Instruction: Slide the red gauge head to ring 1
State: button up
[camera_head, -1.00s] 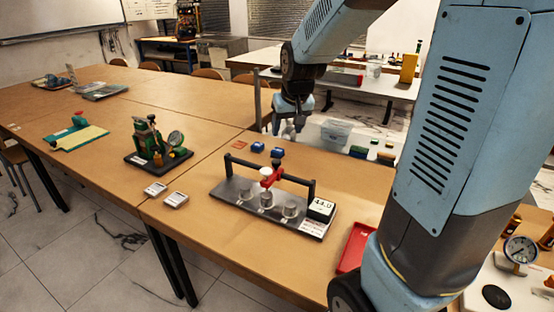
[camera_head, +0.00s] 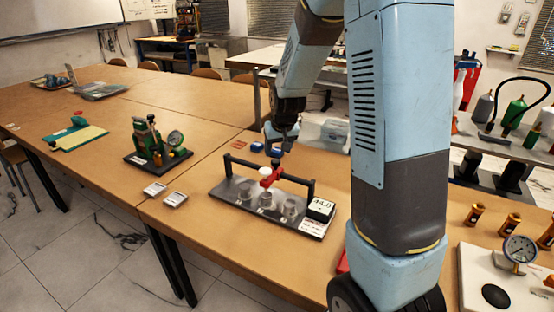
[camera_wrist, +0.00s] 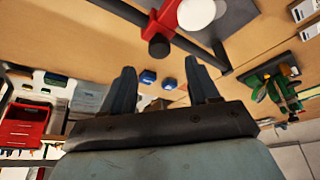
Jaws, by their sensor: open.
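The red gauge head (camera_head: 269,180) sits on the dark crossbar (camera_head: 296,180) of the gauge rig, about over the middle of the base. It has a white disc on one side and a dark knob on the other. Several clear-grey ring pieces stand on the grey base plate (camera_head: 226,196) below; their numbers are too small to read. My gripper (camera_head: 279,142) is behind and above the bar, apart from the head. In the wrist view my gripper (camera_wrist: 160,68) is open and empty, with the red head (camera_wrist: 166,20) beyond the fingertips near the top edge.
A display box (camera_head: 320,209) reading about 44.0 stands at the base's right end. Blue blocks (camera_head: 257,147) lie behind the rig. A green gauge device (camera_head: 150,144) and two small white-topped boxes (camera_head: 175,199) are to the left. Bare tabletop lies in front.

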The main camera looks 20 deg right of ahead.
aim_at(276, 161)
jog(key=shift+x, duration=3.15)
grip_shut()
